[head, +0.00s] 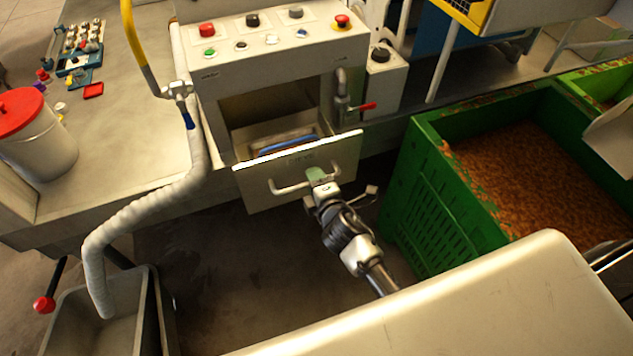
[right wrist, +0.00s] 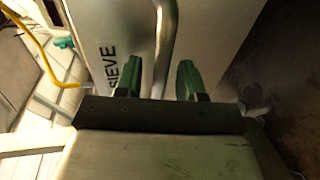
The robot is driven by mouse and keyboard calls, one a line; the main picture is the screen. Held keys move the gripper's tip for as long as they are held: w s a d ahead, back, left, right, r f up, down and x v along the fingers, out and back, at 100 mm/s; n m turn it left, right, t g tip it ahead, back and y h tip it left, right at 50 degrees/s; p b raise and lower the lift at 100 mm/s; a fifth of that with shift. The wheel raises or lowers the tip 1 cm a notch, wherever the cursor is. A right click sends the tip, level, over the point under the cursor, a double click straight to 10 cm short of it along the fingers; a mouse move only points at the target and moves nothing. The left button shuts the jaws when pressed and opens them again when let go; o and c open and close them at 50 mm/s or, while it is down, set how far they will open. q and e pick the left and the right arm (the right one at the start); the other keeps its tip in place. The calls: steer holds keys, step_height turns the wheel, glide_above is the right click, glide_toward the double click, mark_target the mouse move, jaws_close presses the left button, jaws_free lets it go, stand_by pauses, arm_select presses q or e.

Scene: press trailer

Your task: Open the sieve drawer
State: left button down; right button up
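The sieve drawer (head: 265,190) is a pale front panel low on the press cabinet. It stands pulled out a little, with a dark gap behind it and something blue (head: 288,144) inside. Its bar handle (head: 291,187) crosses the front. My left gripper is not in view.
A control panel (head: 275,48) with several buttons tops the cabinet. A red-handled valve (head: 365,106) is right of the opening. A green crate (head: 432,205) stands close on the right. A ribbed hose (head: 150,205) hangs left into a grey bin (head: 120,325). Dark floor lies before the drawer.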

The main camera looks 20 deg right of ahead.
steer(key=b+v, duration=0.1)
steer(key=v, duration=0.9)
steer(key=shift+s, duration=0.4)
steer(key=s+d+f+m+g, duration=0.1)
steer(key=s+f+m+g, duration=0.25)
steer(key=f, duration=0.85)
steer(key=s+f+m+g, duration=0.3)
steer(key=s+f, duration=0.2)
steer(key=f, duration=0.8)
steer(key=s+d+f+m+g, duration=0.2)
steer(key=s+f, duration=0.3)
steer(key=s, duration=0.3)
steer(key=s+d+f+m+g, duration=0.1)
steer(key=s+f+m+g, duration=0.2)
steer(key=s+f, duration=0.3)
steer(key=s+d+f+m+g, duration=0.2)
steer(key=s+f+m+g, duration=0.1)
steer(key=s, duration=0.7)
step_height(320, 180, down, 2)
steer(key=shift+s+d+f+m+h, duration=0.3)
steer(key=shift+s+m, duration=0.1)
steer(key=shift+m, duration=0.35)
steer(key=shift+r, duration=0.1)
